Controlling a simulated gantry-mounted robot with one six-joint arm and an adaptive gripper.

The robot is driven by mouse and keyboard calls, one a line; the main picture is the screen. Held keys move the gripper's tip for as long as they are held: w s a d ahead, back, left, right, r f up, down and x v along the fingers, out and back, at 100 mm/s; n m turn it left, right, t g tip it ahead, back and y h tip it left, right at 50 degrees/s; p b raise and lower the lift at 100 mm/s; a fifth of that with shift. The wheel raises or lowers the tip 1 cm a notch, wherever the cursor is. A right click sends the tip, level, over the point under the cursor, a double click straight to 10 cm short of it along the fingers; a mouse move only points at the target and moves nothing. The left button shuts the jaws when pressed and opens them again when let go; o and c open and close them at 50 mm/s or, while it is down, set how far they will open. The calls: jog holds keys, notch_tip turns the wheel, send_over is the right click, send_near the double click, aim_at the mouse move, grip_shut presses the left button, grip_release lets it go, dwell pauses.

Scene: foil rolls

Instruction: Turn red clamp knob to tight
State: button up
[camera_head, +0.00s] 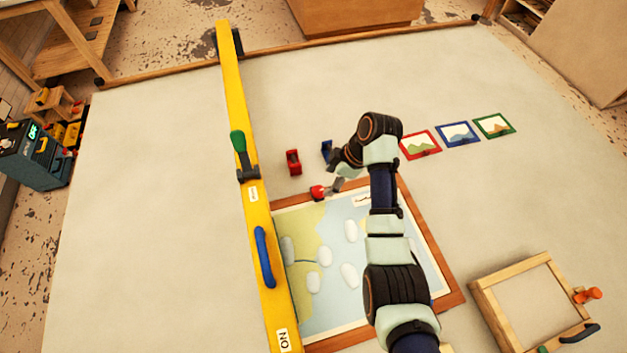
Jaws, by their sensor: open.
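A small round red knob (318,191) sits at the top edge of the wooden-framed map board (436,250). My gripper (338,184) is just right of the red knob, low over the board's top edge. Its fingers are small and partly hidden by my wrist, but they look open. I cannot tell whether a fingertip touches the knob, or read any tight mark. A red clamp-like block (293,162) stands above and left of the knob, and a blue one (327,150) is beside my wrist.
A long yellow bar (233,95) with a green-handled lever (239,145) and a blue handle (264,256) runs along the board's left side. Small framed pictures (457,134) lie upper right. A wooden frame (484,308) with an orange clamp (588,295) is lower right. The left table is clear.

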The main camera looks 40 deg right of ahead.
aim_at(318, 190)
jog(key=b+x, duration=0.1)
jog(key=x, duration=0.6)
jog(key=shift+w+b, duration=0.2)
jog(key=shift+b, duration=0.15)
jog(key=c, duration=1.1)
